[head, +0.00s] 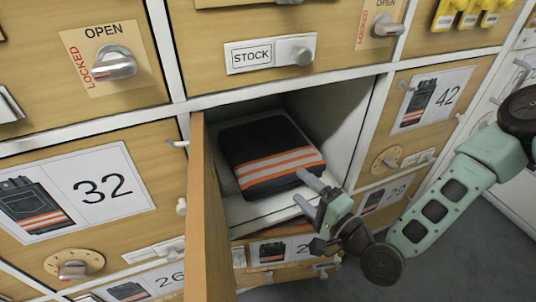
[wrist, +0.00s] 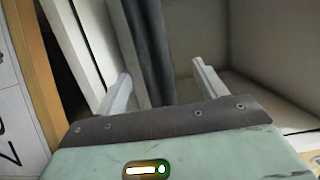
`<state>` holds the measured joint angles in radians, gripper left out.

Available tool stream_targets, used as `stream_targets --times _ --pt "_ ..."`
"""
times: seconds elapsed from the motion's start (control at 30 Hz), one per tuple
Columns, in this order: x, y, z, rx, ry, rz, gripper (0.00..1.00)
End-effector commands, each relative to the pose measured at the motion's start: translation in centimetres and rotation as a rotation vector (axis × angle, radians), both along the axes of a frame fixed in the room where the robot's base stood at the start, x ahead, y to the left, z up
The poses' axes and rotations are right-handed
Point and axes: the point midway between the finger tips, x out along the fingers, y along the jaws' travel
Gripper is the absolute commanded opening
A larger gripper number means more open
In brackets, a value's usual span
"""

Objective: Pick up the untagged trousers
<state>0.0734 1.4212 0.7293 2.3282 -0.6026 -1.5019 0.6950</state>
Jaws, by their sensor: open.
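The folded trousers (head: 265,145) are dark with orange and silver stripes. They lie flat in an open compartment, and no tag shows on the side I see. My gripper (head: 304,187) is open at the compartment's front right, by the trousers' near edge. In the wrist view, the trousers (wrist: 152,45) show as a dark grey layered band between and beyond the two fingers of my gripper (wrist: 162,80). I cannot tell whether the fingertips touch the cloth.
The compartment's wooden door (head: 208,215) stands open on the left. The white compartment floor (head: 250,212) shows before the trousers. Closed lockers surround it, including one numbered 32 (head: 85,190), one numbered 42 (head: 432,98) and one with a STOCK label (head: 252,55).

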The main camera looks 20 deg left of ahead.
Motion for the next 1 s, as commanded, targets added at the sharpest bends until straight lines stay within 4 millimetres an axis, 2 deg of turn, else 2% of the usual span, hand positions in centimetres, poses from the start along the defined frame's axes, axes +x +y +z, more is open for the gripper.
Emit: stream_targets --times 0.1,0.37,0.6,0.93,1.0 --pt "1.0 1.3 -0.2 0.000 -0.004 0.001 0.71" --pt "2.2 2.9 -0.5 0.000 -0.002 0.001 0.71" --pt "4.3 5.5 -0.7 0.000 -0.002 0.001 0.71" --pt "4.7 6.1 -0.5 -0.002 0.000 0.001 0.71" --pt "4.7 6.1 -0.5 -0.001 0.000 0.001 0.51"
